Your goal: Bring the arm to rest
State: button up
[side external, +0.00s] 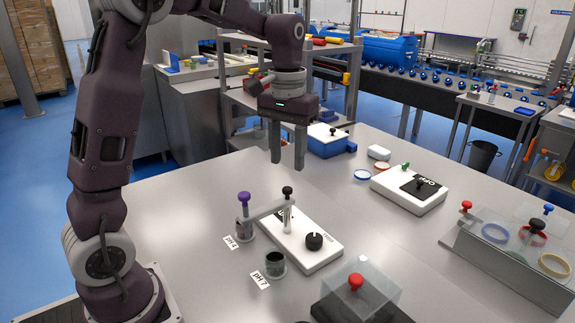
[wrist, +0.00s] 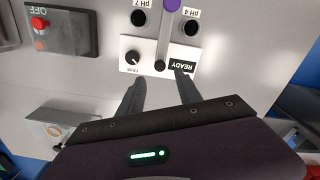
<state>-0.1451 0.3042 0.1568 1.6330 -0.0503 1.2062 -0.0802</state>
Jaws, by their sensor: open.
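My gripper (side external: 287,163) hangs above the steel table (side external: 180,215), fingers pointing down. Its fingers are apart with nothing between them; they also show in the wrist view (wrist: 160,80). Below it stands a white meter (side external: 322,250) with a black knob (side external: 314,241) and an upright black-topped post. In the wrist view its display (wrist: 183,65) reads READY. My gripper is clear of all of these.
An open pH 7 cup (side external: 275,264) stands beside the meter. A clear box with a red knob (side external: 355,282) is at the front. A white unit (side external: 408,190), blue box (side external: 331,143) and clear-lidded case (side external: 515,255) stand right and behind. The table's left part is bare.

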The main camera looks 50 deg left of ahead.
jog(key=s+d+r+m+t, duration=0.2)
jog(key=s+d+r, duration=0.3)
jog(key=s, duration=0.4)
jog(key=s+d+f+m+t, duration=0.1)
jog(key=s+d, duration=0.1)
jog(key=s, duration=0.4)
jog(key=s+d+f+m+t, duration=0.1)
jog(key=s+d+t, duration=0.1)
jog(key=s, duration=0.5)
jog(key=shift+d+f+m+t, duration=0.3)
jog(key=shift+d+f, duration=0.05)
jog(key=shift+w, duration=0.1)
